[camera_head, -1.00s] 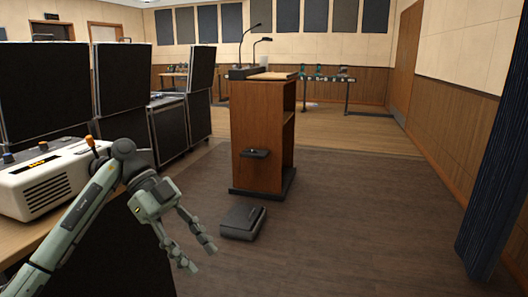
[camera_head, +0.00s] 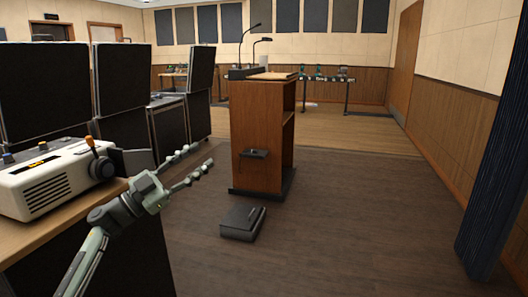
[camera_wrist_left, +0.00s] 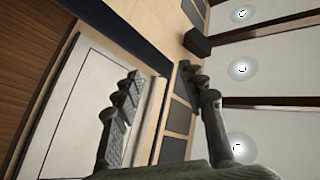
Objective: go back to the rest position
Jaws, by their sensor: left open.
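My left gripper (camera_head: 196,165) is open and empty in the head view. It hangs in the air to the right of the console table, and its fingers point right and slightly up. In the left wrist view its two fingers (camera_wrist_left: 165,108) stand apart with nothing between them. Past them show the tilted room's walls and ceiling lights. My right gripper is in neither view.
A white console with an orange-knobbed lever (camera_head: 42,182) stands on the wooden table (camera_head: 20,240) at left. Black cases (camera_head: 45,90) stand behind it. A wooden lectern (camera_head: 262,135) and a black box on the floor (camera_head: 242,222) are ahead. The floor at right is clear.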

